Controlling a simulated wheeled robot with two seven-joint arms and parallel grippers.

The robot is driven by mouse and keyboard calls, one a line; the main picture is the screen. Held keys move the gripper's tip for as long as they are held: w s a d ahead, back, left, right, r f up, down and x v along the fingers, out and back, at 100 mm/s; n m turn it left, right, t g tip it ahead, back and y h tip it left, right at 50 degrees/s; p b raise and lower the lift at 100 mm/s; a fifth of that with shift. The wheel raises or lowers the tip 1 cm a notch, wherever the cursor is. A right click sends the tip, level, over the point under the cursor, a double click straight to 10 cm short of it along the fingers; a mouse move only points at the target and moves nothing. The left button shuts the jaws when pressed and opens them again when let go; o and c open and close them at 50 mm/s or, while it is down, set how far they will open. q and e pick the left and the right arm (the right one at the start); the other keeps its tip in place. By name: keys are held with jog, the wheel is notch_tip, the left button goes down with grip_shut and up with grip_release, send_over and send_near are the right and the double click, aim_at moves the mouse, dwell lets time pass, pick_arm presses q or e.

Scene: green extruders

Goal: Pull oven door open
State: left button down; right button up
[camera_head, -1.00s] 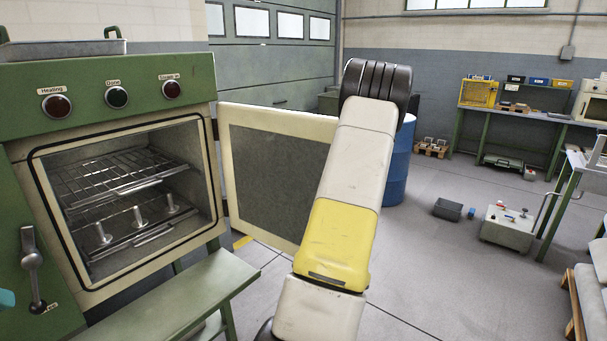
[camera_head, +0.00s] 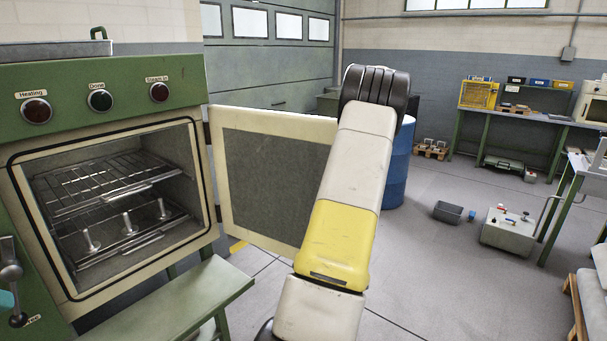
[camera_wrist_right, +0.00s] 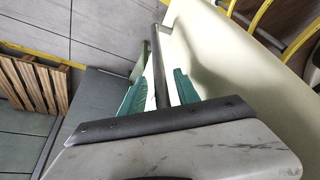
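The green oven (camera_head: 110,75) stands at the left in the head view. Its cream door (camera_head: 222,185) with a dark grey inner panel stands wide open, to the right of the cavity. My right arm crosses in front of the door and hides its far edge and my right gripper. In the right wrist view, my right gripper (camera_wrist_right: 160,90) has its teal fingers apart, with a dark bar (camera_wrist_right: 158,70) between them, beside the cream door (camera_wrist_right: 230,65). A teal tip of my left gripper (camera_head: 5,300) shows at the left edge, near the oven lever (camera_head: 10,272); the rest is hidden.
Wire racks (camera_head: 110,180) sit inside the oven. A green bench (camera_head: 190,295) stands below the opening. A blue barrel (camera_head: 397,170) is behind my right arm.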

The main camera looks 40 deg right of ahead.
jog(key=v, duration=0.7)
jog(key=shift+r, duration=0.4)
jog(key=shift+s+d, duration=0.1)
jog(key=shift+s, duration=0.05)
